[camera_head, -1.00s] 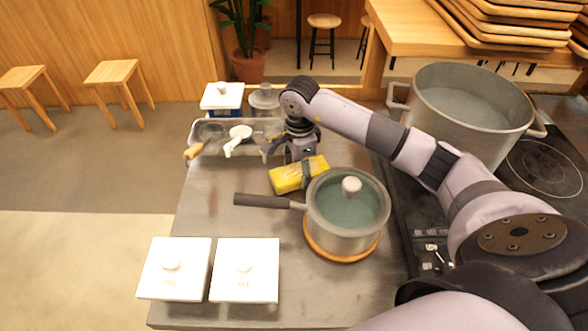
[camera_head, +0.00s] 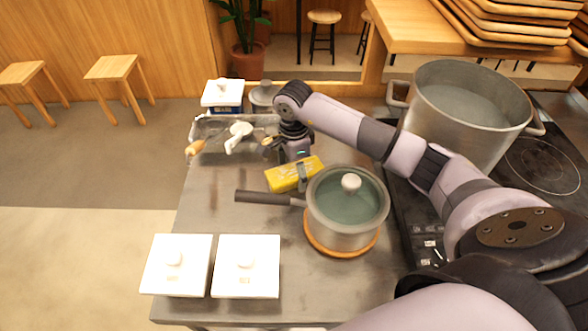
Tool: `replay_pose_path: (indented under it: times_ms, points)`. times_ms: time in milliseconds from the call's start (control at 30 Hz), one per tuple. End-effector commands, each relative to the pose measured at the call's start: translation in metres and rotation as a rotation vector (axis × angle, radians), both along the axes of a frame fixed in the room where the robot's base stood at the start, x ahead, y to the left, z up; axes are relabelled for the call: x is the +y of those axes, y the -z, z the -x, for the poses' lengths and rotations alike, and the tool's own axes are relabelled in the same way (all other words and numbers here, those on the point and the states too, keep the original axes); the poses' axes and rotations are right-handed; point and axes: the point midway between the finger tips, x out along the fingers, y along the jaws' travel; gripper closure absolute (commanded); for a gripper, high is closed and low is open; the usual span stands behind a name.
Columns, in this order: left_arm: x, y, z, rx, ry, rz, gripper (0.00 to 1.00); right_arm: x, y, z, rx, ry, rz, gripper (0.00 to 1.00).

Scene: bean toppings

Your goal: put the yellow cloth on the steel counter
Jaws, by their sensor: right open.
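The yellow cloth (camera_head: 284,179) lies as a folded block on the steel counter (camera_head: 205,213), just behind and left of the lidded saucepan (camera_head: 349,222). My right gripper (camera_head: 301,177) is at the cloth's right part, with a dark finger in front of it. Its jaws are open, and part of the cloth is hidden behind the finger. My left gripper is out of view.
The saucepan's dark handle (camera_head: 262,198) points left, in front of the cloth. Two white lidded boxes (camera_head: 245,279) stand at the front left. A metal tray with utensils (camera_head: 198,128) is behind. A large pot (camera_head: 470,112) stands at the right.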

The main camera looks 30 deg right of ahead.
Motion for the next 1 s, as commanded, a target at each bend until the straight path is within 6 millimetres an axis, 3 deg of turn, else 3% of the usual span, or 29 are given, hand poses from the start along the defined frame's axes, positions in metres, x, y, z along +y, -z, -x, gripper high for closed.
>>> replay_pose_path:
  times_ms: [333,700,1000]
  points:
    - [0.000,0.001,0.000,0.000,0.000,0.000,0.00,0.000,-0.010,-0.001,-0.003,0.000,-0.001,0.22]
    - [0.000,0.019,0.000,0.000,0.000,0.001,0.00,0.000,-0.087,-0.002,-0.006,0.000,0.000,0.22]
    - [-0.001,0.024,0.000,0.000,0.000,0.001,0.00,0.001,-0.121,0.000,0.000,0.000,0.000,0.22]
